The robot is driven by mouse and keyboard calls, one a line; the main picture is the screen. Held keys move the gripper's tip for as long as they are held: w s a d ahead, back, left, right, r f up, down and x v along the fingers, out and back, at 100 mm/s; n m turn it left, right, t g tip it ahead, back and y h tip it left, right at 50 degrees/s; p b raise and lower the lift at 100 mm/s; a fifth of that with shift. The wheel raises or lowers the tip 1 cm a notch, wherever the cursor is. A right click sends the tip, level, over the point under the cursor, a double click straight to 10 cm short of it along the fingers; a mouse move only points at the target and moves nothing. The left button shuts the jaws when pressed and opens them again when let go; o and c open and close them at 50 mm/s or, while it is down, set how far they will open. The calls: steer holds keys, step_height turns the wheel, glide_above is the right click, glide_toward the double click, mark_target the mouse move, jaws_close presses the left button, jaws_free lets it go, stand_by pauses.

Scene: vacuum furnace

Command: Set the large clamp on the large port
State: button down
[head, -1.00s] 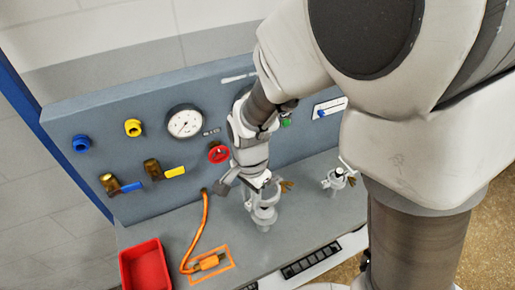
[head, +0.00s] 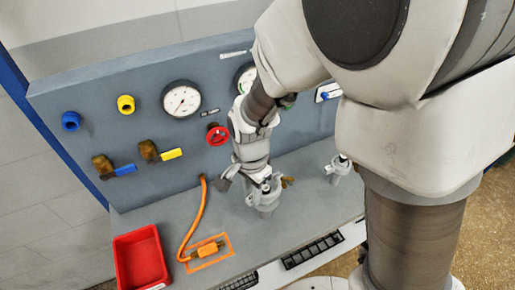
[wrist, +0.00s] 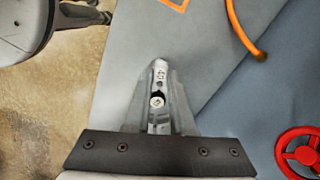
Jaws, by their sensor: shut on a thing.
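My gripper (head: 262,184) is shut on the large clamp, low over the bench at the large port. The large clamp (head: 287,181) is a grey ring with a brass wing nut sticking out to the right. The large port (head: 265,209) is a grey upright stub on the bench, right below the gripper. The clamp appears at the port's top, but I cannot tell whether it is seated around it. In the wrist view my gripper (wrist: 159,85) shows a metal piece (wrist: 157,101) between its fingers; the port is hidden there.
A smaller port (head: 338,170) stands to the right, partly near my arm. An orange cable and connector (head: 207,249) and a red bin (head: 140,262) are at the left. The back panel carries a gauge (head: 181,100), a red handwheel (head: 217,134) and valves.

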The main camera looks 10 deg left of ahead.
steer(key=shift+f+b, duration=1.75)
steer(key=shift+f, duration=0.55)
steer(key=c, duration=0.7)
jaws_free()
step_height(320, 180, up, 17)
steer(key=shift+r+p, duration=0.2)
steer(key=shift+p, duration=0.8)
steer(key=s+d+r+n+t, duration=0.2)
steer(key=d, duration=0.4)
steer(key=s+d+r+n+t, duration=0.1)
steer(key=s+d+r+n, duration=0.1)
steer(key=d, duration=0.5)
steer(key=s+d+r+n+t, duration=0.2)
steer(key=d+r+n, duration=0.1)
steer(key=d, duration=0.3)
steer(key=shift+s+d+r+n+t, duration=0.1)
steer(key=shift+s+d+n+t, duration=0.15)
steer(key=shift+s+n+t, duration=0.1)
